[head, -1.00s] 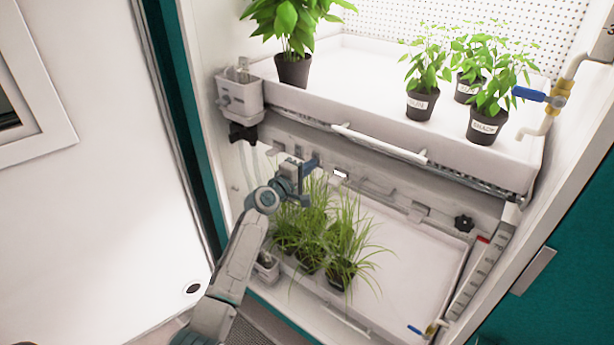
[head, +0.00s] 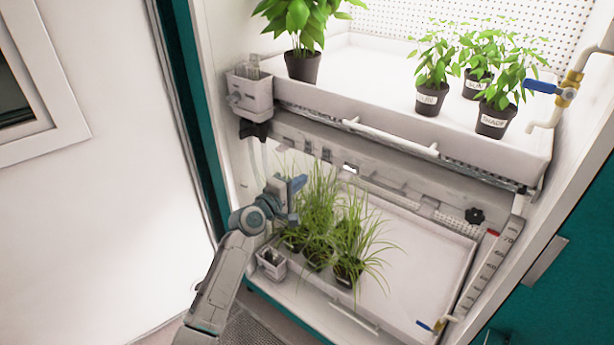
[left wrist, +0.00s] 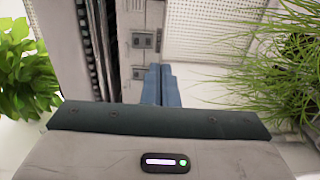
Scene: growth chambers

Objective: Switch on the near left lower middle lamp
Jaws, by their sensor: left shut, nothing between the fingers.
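My left gripper (head: 298,184) has its blue fingers shut with nothing between them. It is in front of the lower bay, below the upper shelf and beside the grassy seedlings (head: 338,225). In the left wrist view the closed fingers (left wrist: 161,85) point toward a pale strip under the shelf. That strip carries small grey switches (left wrist: 143,41), just left of and beyond the fingertips, and another switch (left wrist: 138,73) closer to them. The fingers appear apart from the switches. In the head view the strip (head: 400,180) runs under the upper shelf. I cannot tell which lamp is lit. My right gripper is not in view.
The upper tray (head: 390,112) holds several potted plants. A white bar (head: 390,139) juts along its front. A small white box (head: 250,92) hangs at its left end, with a black knob below. The lower tray (head: 425,262) is bare right of the seedlings. A blue-handled valve (head: 541,87) is at right.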

